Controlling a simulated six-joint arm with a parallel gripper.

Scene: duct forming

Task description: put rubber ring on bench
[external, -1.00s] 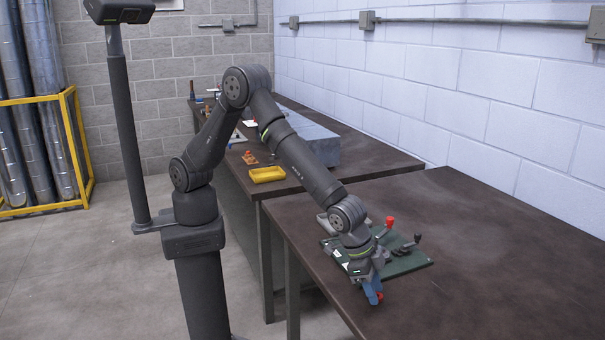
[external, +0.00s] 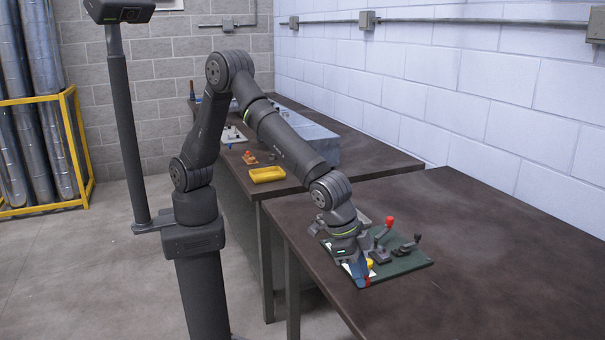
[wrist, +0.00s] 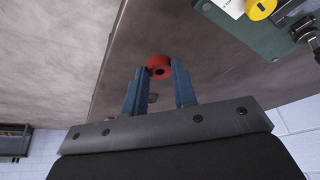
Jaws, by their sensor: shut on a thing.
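In the external view my gripper (external: 361,275) points down at the near left edge of the green board, and only a bit of the red ring (external: 367,282) shows at the fingertips. The dark bench (external: 480,280) lies below. I cannot tell whether the ring touches the bench surface.
The green board (external: 408,264) carries a red-tipped toggle clamp (external: 388,224), a black-handled clamp (external: 412,245) and a yellow knob (wrist: 262,9). The bench's right side is clear.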

